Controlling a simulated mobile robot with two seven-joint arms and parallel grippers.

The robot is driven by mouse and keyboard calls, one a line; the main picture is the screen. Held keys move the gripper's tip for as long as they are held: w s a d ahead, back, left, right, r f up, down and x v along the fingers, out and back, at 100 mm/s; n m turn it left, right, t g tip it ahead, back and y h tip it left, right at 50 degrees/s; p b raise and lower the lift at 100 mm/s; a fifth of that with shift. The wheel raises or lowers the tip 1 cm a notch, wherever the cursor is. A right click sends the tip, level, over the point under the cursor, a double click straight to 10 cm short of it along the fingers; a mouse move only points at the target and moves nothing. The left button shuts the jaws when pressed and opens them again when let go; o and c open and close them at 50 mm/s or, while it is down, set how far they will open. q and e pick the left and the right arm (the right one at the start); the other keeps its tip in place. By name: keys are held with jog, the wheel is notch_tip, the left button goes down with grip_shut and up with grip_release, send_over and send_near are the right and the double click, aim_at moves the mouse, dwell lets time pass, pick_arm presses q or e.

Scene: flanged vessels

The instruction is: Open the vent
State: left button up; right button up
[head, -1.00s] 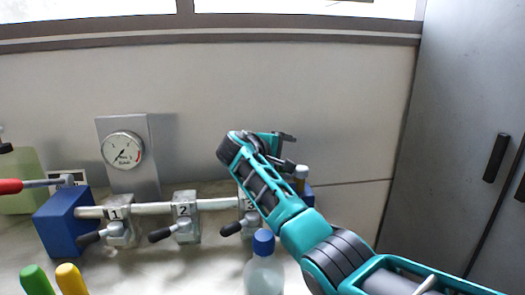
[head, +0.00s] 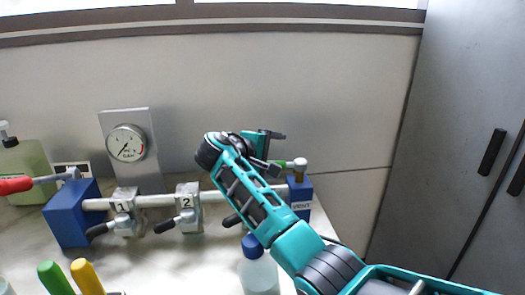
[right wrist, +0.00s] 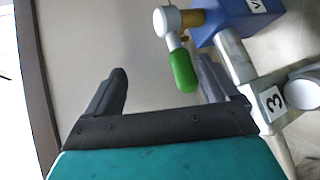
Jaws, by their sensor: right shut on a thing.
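The vent valve stands on a blue block (head: 301,193) labelled VENT, at the right end of a pale pipe. It has a brass stem (head: 299,175), a pale hub (head: 300,163) and a lever with a green handle (head: 278,166) pointing left. The right wrist view shows the green handle (right wrist: 183,72) beside one finger, with a gap to the other finger. My right gripper (head: 274,150) is at the green handle and shut on it, though its fingers look well apart. In the head view my right wrist partly hides the pipe. My left gripper is not in view.
Valves 1 (head: 125,210) and 2 (head: 188,207) sit on the pipe; valve 3 (right wrist: 268,100) is close to my right gripper. A blue-capped bottle (head: 259,272) stands in front. A gauge (head: 127,143) and a red-handled lever (head: 18,185) are left. A grey cabinet (head: 440,130) is right.

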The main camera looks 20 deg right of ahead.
jog(key=a+r, duration=0.2)
jog(key=shift+s+a+r+t, duration=0.1)
jog(key=shift+s+r+t, duration=0.1)
jog(key=shift+r+t, duration=0.2)
jog(key=shift+c, duration=1)
jog(key=shift+s+a+r, duration=0.1)
jog(key=shift+s+a, duration=0.85)
jog(key=shift+s, duration=0.1)
